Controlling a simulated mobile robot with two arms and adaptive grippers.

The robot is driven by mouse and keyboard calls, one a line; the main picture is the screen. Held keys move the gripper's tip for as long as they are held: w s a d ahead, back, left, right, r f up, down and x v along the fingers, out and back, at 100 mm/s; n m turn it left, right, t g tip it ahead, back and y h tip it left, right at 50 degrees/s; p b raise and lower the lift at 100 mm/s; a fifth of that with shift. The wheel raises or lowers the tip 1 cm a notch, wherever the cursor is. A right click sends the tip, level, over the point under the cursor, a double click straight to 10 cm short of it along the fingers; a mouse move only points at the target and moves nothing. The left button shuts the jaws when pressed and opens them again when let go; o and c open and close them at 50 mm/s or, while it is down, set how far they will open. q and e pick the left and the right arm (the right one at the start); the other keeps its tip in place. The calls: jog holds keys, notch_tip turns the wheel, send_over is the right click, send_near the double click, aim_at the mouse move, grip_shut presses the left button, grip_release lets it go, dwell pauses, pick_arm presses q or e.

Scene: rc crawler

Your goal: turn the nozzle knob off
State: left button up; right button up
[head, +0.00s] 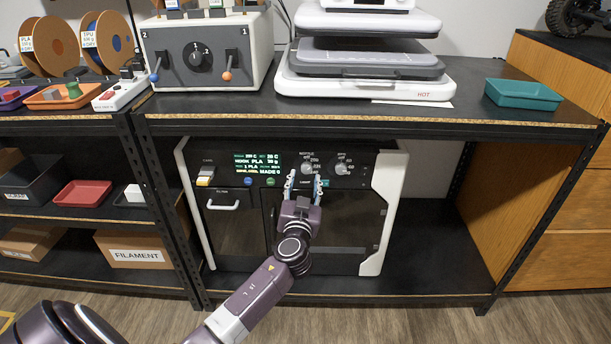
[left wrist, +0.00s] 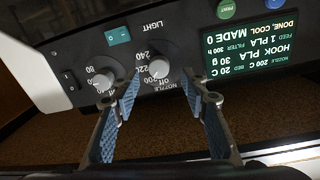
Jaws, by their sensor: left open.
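The nozzle knob (head: 307,168) is a grey dial on the black printer panel, with a scale from off to 240. It shows upside down in the left wrist view (left wrist: 158,68); I cannot tell its exact setting. My left gripper (head: 304,183) is open in front of the panel. In the left wrist view its fingertips (left wrist: 162,84) stand on either side of the knob, apart from each other; contact is not visible. The display (head: 257,163) reads nozzle 200 C, bed 20 C and "done, cool". My right gripper is not in view.
The bed knob (left wrist: 103,82) sits close beside the left finger in the wrist view. A teal light switch (left wrist: 118,36) is nearby. The printer (head: 390,200) stands under a shelf top (head: 465,105) carrying a heat press (head: 365,85) and a teal tray (head: 523,94).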

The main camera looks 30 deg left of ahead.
aim_at(306, 170)
pick_arm(q)
jog(key=shift+x, duration=1.9)
jog(key=shift+f, duration=0.1)
jog(key=shift+c, duration=0.5)
grip_shut()
